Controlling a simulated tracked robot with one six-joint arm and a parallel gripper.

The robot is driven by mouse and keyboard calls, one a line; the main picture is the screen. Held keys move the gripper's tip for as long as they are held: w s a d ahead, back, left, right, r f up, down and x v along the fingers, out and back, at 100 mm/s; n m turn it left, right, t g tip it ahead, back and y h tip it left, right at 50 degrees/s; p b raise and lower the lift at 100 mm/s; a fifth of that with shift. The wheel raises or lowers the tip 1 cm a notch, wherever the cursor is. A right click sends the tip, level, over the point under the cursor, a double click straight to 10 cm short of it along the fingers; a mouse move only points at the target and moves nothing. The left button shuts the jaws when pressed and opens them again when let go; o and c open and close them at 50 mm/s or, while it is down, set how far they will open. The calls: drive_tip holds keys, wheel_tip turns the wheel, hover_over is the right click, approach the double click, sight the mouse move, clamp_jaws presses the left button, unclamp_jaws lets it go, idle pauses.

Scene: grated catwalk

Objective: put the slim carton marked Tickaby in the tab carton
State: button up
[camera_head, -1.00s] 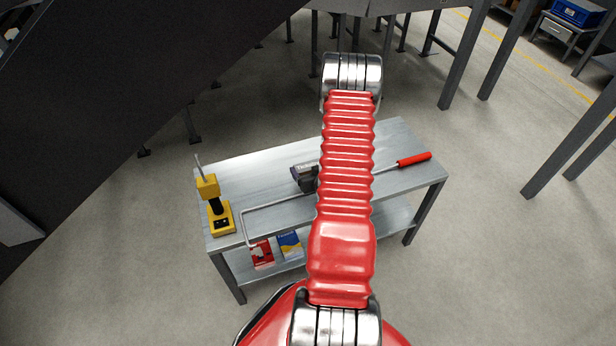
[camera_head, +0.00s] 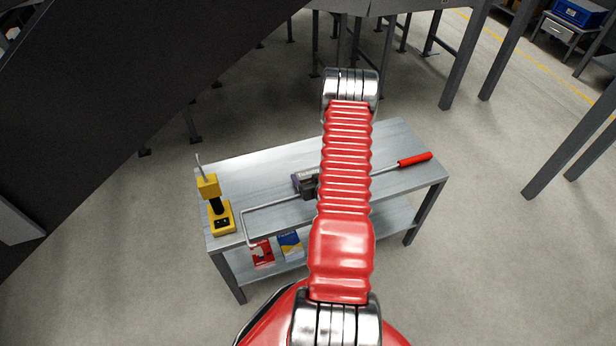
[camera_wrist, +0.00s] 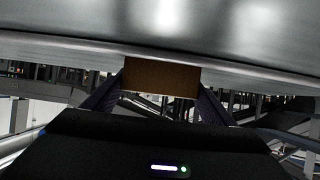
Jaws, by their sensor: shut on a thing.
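The slim carton (camera_head: 302,177) is a small grey-purple box with pale lettering, too small to read surely, above the metal bench top in the head view. My gripper (camera_head: 309,188) is a dark shape beside it, partly hidden by my red arm. In the wrist view my gripper (camera_wrist: 160,92) has its two fingers on either side of a plain brown face of the carton (camera_wrist: 160,76), shut on it. The grey bench surface fills the top of that view, close to the carton. I cannot make out for sure which thing is the tab carton.
The metal bench (camera_head: 270,165) holds a yellow and black tool (camera_head: 220,217) at left and a bent rod with a red handle (camera_head: 414,160). A red-and-white box (camera_head: 262,254) and a blue-and-yellow box (camera_head: 290,244) are on the lower shelf.

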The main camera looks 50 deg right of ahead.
drive_tip(key=shift+f, duration=0.1)
drive_tip(key=o, duration=1.1)
drive_tip(key=v, duration=1.2)
